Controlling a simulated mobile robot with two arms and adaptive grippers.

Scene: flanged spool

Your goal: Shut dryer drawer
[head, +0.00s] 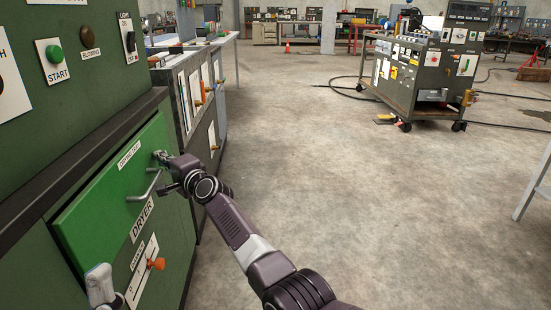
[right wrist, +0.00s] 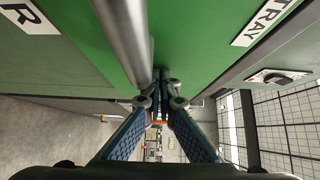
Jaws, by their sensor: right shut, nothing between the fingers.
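The dryer drawer (head: 95,205) is a bright green panel in the dark green cabinet at the left of the head view. Its front appears to stand slightly out from the cabinet; how far is unclear. A grey bar handle (head: 147,190) is on it, and the handle also shows in the right wrist view (right wrist: 122,35). My right gripper (head: 160,157) is shut and empty at the drawer's upper right, beside the handle. In the right wrist view its fingertips (right wrist: 160,85) are at the green face, between the handle and the TRAY label.
Further machines (head: 190,95) stand beyond. A wheeled cart (head: 425,75) stands far right. The concrete floor between is open.

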